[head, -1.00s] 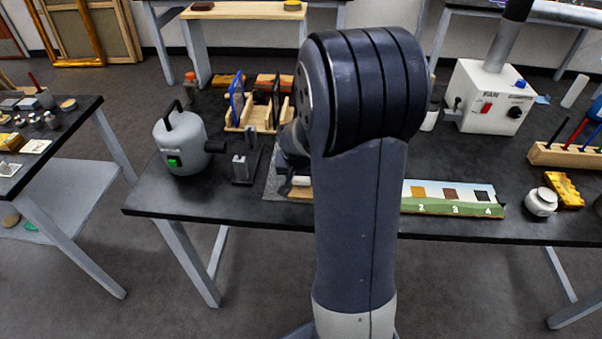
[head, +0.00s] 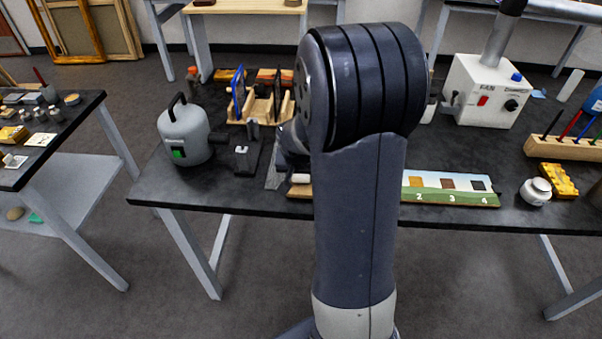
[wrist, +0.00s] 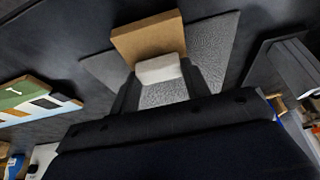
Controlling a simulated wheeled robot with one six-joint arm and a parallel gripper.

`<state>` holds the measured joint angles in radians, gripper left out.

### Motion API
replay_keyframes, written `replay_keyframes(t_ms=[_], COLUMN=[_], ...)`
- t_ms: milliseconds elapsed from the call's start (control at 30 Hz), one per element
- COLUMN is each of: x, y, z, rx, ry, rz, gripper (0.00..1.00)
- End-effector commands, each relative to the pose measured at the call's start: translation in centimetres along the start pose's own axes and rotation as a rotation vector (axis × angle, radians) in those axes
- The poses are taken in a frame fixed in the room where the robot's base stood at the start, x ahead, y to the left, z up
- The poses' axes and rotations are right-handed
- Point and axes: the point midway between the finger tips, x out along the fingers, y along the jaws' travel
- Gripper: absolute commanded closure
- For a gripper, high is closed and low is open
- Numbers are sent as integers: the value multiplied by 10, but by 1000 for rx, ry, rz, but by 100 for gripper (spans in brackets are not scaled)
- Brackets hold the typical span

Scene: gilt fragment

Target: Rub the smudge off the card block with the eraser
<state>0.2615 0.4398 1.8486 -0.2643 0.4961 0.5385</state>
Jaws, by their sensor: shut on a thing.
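My gripper (wrist: 159,76) is shut on a small white eraser (wrist: 158,68) in the wrist view. The eraser lies against the near edge of the tan card block (wrist: 147,36); I cannot tell whether it presses on its face. The block rests on a grey textured mat (wrist: 213,52). No smudge can be made out on the part of the block that shows. In the head view the eraser (head: 300,178) and an edge of the card block (head: 298,191) show just left of my arm, which hides the rest and most of the gripper.
A grey canister (head: 184,133) and a small dark stand (head: 243,158) are left of the mat. A numbered swatch board (head: 450,197) lies to the right, with a white jar (head: 535,191) beyond. A wooden rack (head: 262,106) stands behind.

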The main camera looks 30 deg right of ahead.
Motion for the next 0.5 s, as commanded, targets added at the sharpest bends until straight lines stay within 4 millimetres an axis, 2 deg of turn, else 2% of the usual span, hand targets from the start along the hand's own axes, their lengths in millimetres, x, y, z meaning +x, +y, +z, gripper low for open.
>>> replay_keyframes(t_ms=[33, 67, 500], x=[-17, -22, -55], y=[-1, -1, -2], z=[-8, -10, -27], rx=[-1, -1, -6], ry=[5, 5, 2], rz=[-3, -3, -4], gripper=[74, 74, 74])
